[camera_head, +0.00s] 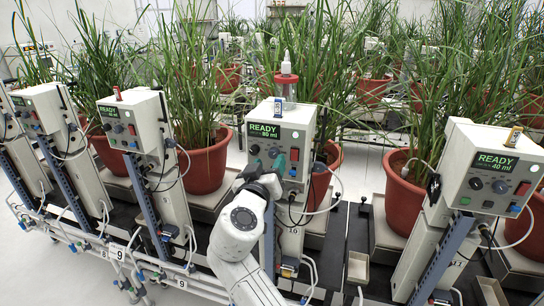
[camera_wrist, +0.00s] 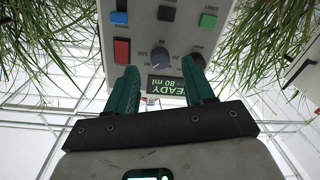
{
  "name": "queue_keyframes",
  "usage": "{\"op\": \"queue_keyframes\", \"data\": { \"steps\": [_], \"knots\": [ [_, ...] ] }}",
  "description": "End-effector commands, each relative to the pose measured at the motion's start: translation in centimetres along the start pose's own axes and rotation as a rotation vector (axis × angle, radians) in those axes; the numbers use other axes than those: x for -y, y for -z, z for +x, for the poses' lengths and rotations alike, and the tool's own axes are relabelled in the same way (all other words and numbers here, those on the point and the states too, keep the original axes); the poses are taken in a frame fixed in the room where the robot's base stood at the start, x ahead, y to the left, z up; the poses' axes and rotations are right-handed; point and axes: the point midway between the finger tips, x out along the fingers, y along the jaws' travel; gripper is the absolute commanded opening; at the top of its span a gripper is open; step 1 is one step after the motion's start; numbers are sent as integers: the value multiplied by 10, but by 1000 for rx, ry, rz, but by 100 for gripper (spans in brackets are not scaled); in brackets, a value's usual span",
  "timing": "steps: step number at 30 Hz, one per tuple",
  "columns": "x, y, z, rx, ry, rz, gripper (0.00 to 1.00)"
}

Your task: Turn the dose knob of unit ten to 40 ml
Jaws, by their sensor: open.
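My gripper (camera_wrist: 160,65) is open and faces the panel, one green finger on each side of the knob in the picture. I cannot tell whether the fingers touch it. In the head view, my gripper (camera_head: 285,163) partly covers the lower panel.
The right unit (camera_head: 500,150) reads 40 ml. Potted plants (camera_head: 408,200) stand close on both sides.

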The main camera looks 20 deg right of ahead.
Motion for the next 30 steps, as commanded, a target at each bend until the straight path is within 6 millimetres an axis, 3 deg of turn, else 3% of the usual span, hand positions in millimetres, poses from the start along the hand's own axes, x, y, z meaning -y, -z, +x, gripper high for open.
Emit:
{"op": "queue_keyframes", "data": {
  "steps": [7,18,30],
  "knots": [
    [0,0,28,1,0,0,53],
    [0,-1,32,1,0,1,53],
    [0,-1,32,1,0,1,14]
  ]
}}
